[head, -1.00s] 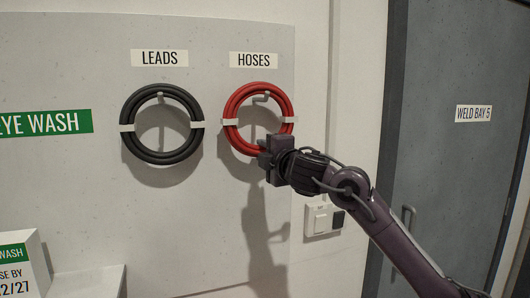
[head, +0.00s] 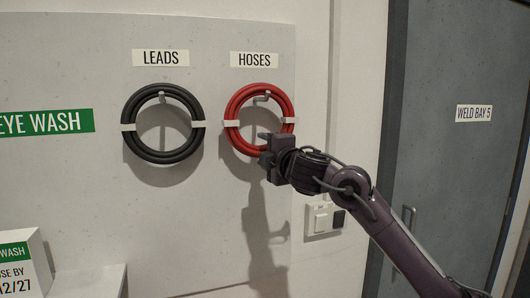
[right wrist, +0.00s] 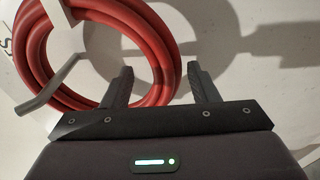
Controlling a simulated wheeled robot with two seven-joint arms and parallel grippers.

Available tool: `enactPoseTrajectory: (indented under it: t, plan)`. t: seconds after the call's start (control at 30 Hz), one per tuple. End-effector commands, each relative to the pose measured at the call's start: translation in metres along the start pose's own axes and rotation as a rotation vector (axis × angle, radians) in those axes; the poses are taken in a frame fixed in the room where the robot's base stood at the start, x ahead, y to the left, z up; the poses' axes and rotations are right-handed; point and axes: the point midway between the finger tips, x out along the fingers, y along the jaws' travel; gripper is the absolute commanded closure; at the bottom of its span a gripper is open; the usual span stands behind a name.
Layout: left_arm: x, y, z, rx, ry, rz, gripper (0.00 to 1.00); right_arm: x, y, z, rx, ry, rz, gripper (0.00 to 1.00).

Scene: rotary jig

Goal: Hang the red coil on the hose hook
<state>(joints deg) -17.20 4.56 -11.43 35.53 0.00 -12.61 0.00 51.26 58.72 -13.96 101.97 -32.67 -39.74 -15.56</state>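The red coil (head: 232,104) hangs against the wall panel under the HOSES label. The grey hose hook (head: 262,98) shows inside the top of its ring. In the right wrist view the red coil (right wrist: 150,35) fills the upper left, and the hook (right wrist: 48,90) crosses in front of its tubing. My right gripper (head: 267,144) is at the coil's lower right edge. Its fingers stand apart in the right wrist view (right wrist: 158,68), with the coil behind the left finger and nothing clearly held between them. My left gripper is out of view.
A black coil (head: 131,108) hangs on its own hook under the LEADS label, left of the red one. A switch plate (head: 320,219) is on the wall below right. A grey door (head: 450,150) stands at the right. An eye wash box (head: 25,262) is at lower left.

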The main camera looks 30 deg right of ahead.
Motion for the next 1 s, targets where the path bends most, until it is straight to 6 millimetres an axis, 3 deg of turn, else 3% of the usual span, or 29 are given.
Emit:
enactPoseTrajectory:
  t: [0.27,0.7,1.0]
  plan:
    - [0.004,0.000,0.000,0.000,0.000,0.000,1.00,-0.004,-0.005,0.000,-0.004,0.000,-0.007,0.46]
    - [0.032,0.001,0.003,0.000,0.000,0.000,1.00,-0.071,-0.003,0.000,-0.004,0.000,-0.001,0.46]
    - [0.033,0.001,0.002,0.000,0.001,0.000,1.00,-0.079,-0.001,0.000,-0.001,0.000,-0.001,0.46]
